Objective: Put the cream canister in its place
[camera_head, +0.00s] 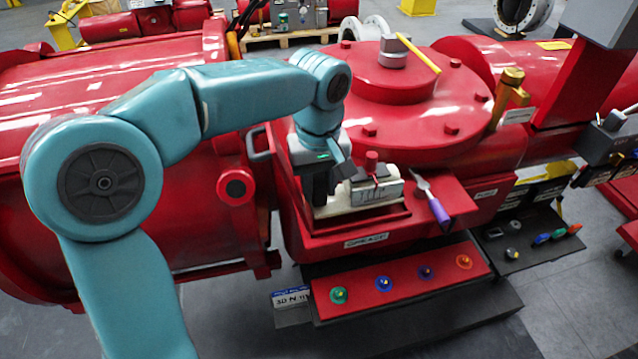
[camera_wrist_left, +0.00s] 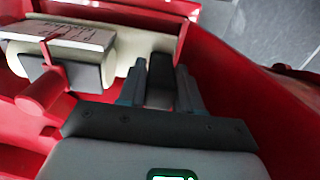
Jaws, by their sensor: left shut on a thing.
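The cream canister (camera_head: 341,206) lies at the left end of a red tray marked GREASE (camera_head: 392,219). In the left wrist view its cream side (camera_wrist_left: 124,55) shows around and left of my fingers. My left gripper (camera_head: 321,198) is over the canister's left end, pointing down. My right gripper is not in view.
Coloured knobs (camera_head: 383,283) line a red panel below. The big red valve housing (camera_head: 400,115) rises behind.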

